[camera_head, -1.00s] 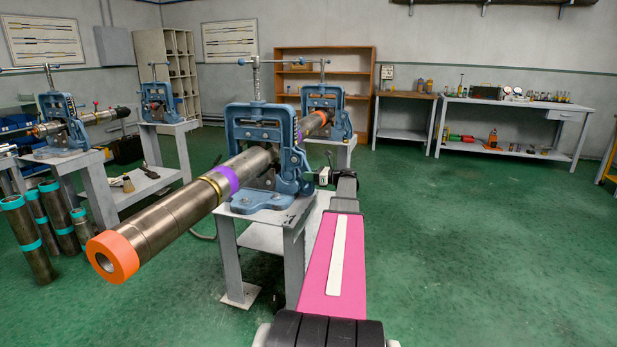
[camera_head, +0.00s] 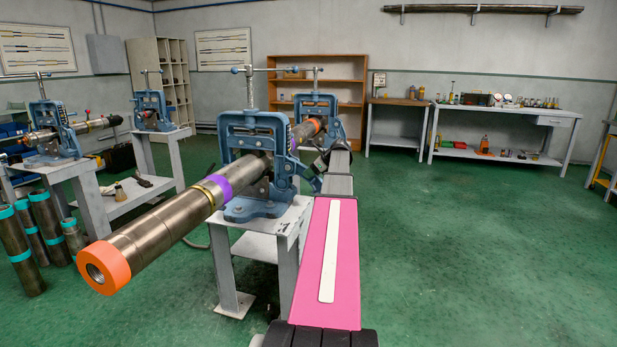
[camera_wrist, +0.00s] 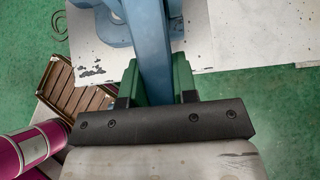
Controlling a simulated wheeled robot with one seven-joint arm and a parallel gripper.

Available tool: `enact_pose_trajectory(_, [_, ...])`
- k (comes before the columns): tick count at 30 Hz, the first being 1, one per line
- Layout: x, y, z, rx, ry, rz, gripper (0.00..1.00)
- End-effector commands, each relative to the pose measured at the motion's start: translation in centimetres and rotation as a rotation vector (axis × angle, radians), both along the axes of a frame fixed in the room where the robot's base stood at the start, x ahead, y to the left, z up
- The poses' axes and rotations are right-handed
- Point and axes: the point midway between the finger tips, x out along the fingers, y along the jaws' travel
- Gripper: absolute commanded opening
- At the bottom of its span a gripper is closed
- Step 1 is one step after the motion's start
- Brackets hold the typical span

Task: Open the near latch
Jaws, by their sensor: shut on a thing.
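The near pipe vise (camera_head: 228,138) is a blue frame on a grey stand and has a long steel pipe (camera_head: 165,217) through it. Its latch (camera_head: 309,180) is a blue arm on the vise's right side, angled out from the frame, partly hidden by my arm. In the wrist view, a blue bar of the latch (camera_wrist: 152,45) runs between the two green fingers of my gripper (camera_wrist: 156,80), which is closed on it. In the head view my gripper is mostly hidden at the end of my arm, just right of the vise.
The vise stand (camera_head: 228,270) is below the latch. A second blue vise (camera_head: 318,102) stands close behind. The pipe's orange end (camera_head: 115,262) juts toward the front left. Open green floor (camera_head: 470,250) lies to the right. A workbench (camera_head: 500,110) is at the back.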

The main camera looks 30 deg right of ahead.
Motion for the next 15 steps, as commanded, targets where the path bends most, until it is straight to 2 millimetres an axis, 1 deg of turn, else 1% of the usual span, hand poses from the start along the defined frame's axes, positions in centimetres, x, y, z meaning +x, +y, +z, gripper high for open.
enact_pose_trajectory(6, [-0.07, -0.10, 0.42, -0.031, 0.037, 0.000, 0.00])
enact_pose_trajectory(15, [-0.09, -0.09, 0.47, -0.036, 0.043, 0.000, 0.00])
